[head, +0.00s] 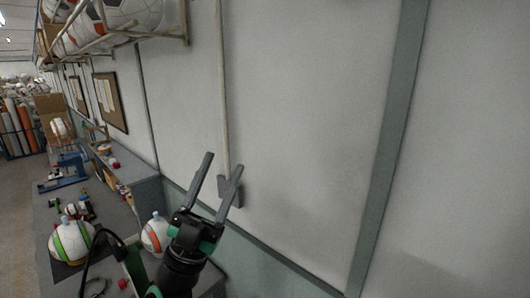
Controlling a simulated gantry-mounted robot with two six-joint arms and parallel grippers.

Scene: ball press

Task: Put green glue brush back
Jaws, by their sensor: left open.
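My left gripper (224,161) is raised in front of the pale wall, its two grey fingers spread apart with nothing between them. It is above and to the right of the workbench (42,215), away from the items on it. I cannot make out a green glue brush for certain. A small dark and green item (54,203) lies on the bench at the left, too small to identify. My right gripper is not in view.
A green-striped ball (70,243) and an orange-striped ball (156,234) sit on the bench. A blue press (66,171) stands farther back. A rack of balls (120,20) hangs above. The wall right of my gripper is bare.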

